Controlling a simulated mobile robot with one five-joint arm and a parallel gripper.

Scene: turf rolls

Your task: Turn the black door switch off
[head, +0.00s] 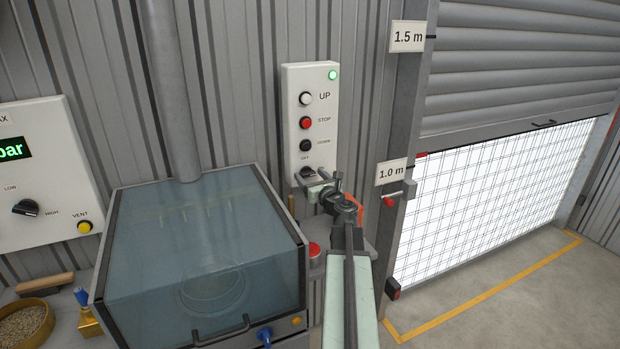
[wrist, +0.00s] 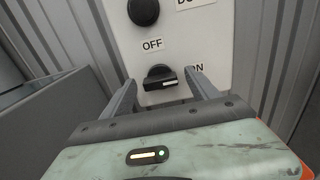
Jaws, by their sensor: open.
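The black door switch (head: 308,172) is a rotary knob at the bottom of the white door control box (head: 320,75) on the wall. In the wrist view the knob (wrist: 160,78) has a white pointer mark aimed right toward the ON label, with the OFF label (wrist: 152,44) above it to the left. My gripper (wrist: 163,92) is open, with one finger on each side of the knob; I cannot tell whether they touch it. In the head view my gripper (head: 314,186) is at the knob's lower edge and partly hides it.
White, red and black buttons sit above the switch. A clear-lidded tank (head: 205,260) stands left of my arm. A red button (head: 314,250) is below my gripper. The shutter door (head: 520,70) at right is partly raised, beside a post with height signs.

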